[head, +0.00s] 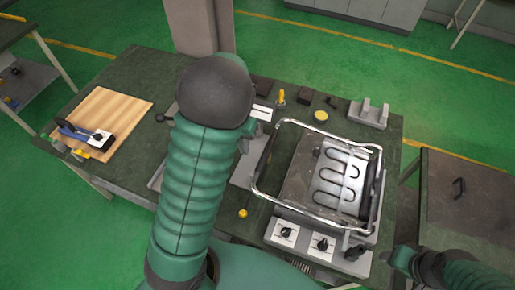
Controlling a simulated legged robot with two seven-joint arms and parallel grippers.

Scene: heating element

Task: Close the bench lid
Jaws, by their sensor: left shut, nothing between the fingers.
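My left arm rises through the middle of the view and hides part of the workbench. My left gripper (247,138) shows only partly behind the arm, shut and empty, well left of the panel. Part of my right arm shows at the lower right, near the panel's front; its gripper is not visible.
The dark green workbench (135,70) carries a heating unit (325,180) with a wire frame and a curved element, control knobs (322,244), a wooden board (112,115) and a grey bracket (369,112). A narrow floor gap separates the workbench from the panel.

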